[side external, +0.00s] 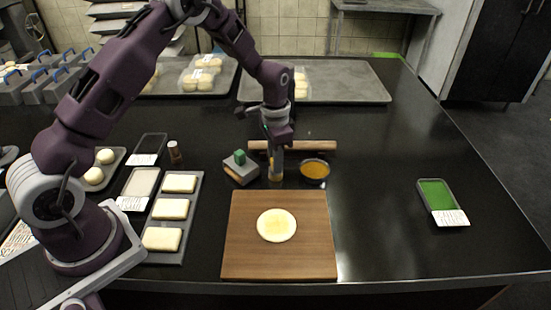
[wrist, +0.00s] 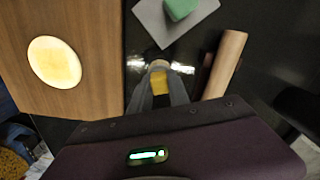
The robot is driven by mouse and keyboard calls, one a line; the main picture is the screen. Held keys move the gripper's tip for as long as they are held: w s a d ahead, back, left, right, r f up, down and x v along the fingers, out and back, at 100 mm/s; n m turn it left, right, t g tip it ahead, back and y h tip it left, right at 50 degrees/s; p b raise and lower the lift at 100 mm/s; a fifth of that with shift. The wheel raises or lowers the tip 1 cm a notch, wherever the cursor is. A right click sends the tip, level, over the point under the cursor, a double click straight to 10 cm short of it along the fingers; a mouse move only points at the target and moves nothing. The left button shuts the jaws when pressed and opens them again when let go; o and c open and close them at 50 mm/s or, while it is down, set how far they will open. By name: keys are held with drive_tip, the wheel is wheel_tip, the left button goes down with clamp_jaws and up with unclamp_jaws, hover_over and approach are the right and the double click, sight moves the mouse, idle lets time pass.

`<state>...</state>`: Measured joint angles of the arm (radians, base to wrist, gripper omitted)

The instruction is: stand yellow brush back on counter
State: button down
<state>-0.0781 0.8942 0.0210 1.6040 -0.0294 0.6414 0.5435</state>
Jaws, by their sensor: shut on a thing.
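The yellow brush (side external: 276,171) is upright below my gripper (side external: 277,152) in the side view, between a grey block and a bowl. Its lower end is at or just above the black counter (side external: 380,210); I cannot tell whether it touches. My gripper is shut on the brush. In the wrist view, the fingers of my gripper (wrist: 160,92) close around the brush (wrist: 159,82), and its yellow part shows between them.
A wooden board (side external: 235,240) with a round dough piece (side external: 277,225) lies in front. A bowl of orange liquid (side external: 314,169) is close on the right. A rolling pin (side external: 320,146) lies behind. A grey block with a green top (side external: 240,166) is left. The right counter is mostly clear.

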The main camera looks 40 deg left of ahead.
drive_tip(key=c, duration=1.2)
unclamp_jaws()
drive_tip(key=shift+o, duration=0.2)
